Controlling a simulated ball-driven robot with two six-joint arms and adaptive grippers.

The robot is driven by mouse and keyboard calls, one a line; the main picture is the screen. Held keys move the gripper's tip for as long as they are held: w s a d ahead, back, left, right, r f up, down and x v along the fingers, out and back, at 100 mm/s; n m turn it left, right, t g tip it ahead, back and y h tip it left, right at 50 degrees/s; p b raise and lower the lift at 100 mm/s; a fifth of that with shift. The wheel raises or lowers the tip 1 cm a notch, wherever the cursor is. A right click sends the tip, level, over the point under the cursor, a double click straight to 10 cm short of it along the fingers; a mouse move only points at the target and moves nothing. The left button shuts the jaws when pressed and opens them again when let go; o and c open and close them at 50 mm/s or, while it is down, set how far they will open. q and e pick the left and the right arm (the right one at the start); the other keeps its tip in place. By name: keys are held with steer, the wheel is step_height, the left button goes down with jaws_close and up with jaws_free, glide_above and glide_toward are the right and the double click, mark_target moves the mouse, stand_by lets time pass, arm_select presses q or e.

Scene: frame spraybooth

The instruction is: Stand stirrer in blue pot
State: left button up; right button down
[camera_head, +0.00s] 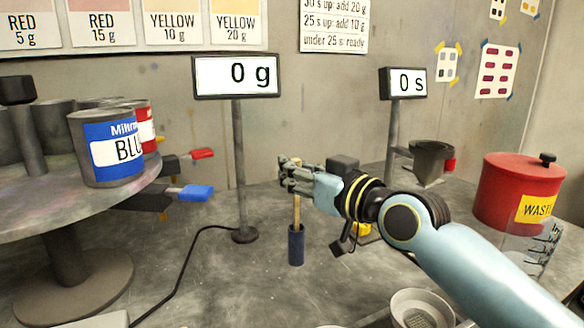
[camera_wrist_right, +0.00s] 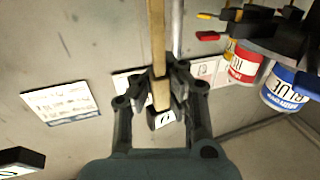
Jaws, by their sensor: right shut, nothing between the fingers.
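The stirrer (camera_head: 296,211) is a thin wooden stick. It stands upright in the narrow dark blue pot (camera_head: 297,246) on the bench, its lower end hidden inside. The gripper is shut with nothing held. In the right wrist view the stirrer (camera_wrist_right: 158,40) runs along the line of the fingertips (camera_wrist_right: 160,88), very close to them; whether they touch it is unclear. My left gripper is out of view.
A display reading 0 g (camera_head: 237,76) stands on a post behind the pot. A round stand (camera_head: 60,215) with paint cans is at left. The red waste bin (camera_head: 515,195) and a grey cup (camera_head: 432,160) are at right. Bench left of the pot is mostly clear, crossed by a cable.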

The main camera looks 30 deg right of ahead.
step_height(320, 180, down, 2)
steer(key=shift+f+b, duration=0.2)
steer(key=shift+b, duration=0.5)
steer(key=shift+r, duration=0.1)
steer(key=c, duration=1.4)
jaws_free()
steer(key=shift+s, duration=0.1)
steer(key=p+v, duration=0.4)
steer(key=v, duration=0.6)
steer(key=shift+p, duration=0.35)
